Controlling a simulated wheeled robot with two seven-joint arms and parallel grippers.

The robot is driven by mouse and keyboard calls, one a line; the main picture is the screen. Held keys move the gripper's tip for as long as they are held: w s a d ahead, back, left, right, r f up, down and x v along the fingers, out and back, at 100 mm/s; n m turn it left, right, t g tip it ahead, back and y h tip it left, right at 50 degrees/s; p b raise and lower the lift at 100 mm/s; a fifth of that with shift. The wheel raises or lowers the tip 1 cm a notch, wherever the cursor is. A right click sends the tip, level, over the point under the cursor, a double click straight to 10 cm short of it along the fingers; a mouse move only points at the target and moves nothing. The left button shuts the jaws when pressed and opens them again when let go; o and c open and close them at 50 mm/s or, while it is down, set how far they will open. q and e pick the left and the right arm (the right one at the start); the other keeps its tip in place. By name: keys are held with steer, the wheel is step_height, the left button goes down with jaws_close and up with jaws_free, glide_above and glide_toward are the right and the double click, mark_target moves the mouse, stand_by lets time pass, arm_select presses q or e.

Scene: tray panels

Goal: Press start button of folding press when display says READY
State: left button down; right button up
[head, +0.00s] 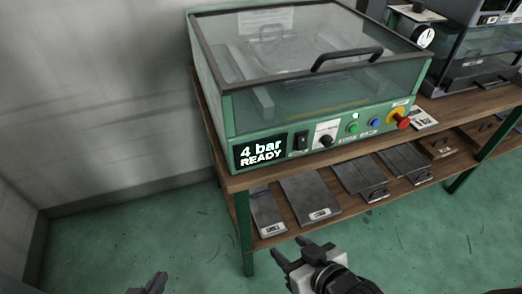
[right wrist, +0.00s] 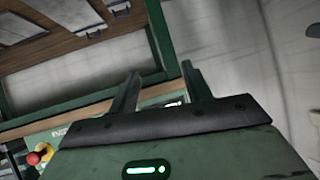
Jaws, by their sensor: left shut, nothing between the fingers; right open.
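The folding press (head: 228,110) is a green box with a clear lid, standing on a wooden bench. Its display (head: 260,151) reads "4 bar READY". On its front panel are a green button (head: 352,127), a blue button (head: 375,122) and a red mushroom button (head: 402,122) on yellow. The labels under the buttons are too small to read. My right gripper (head: 290,255) is open and empty, below and in front of the bench; its fingers also show in the right wrist view (right wrist: 160,85). My left gripper (head: 150,284) is shut and empty at the bottom edge, away from the press.
A black switch (head: 301,140) and a knob (head: 327,138) sit between display and buttons. The lid has a black handle (head: 347,57). Grey plates (head: 312,195) lie on the lower shelf. Another machine (head: 470,65) stands to the right. The floor in front is clear.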

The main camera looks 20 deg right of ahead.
stand_by(0.3)
jaws_close()
stand_by(1.6)
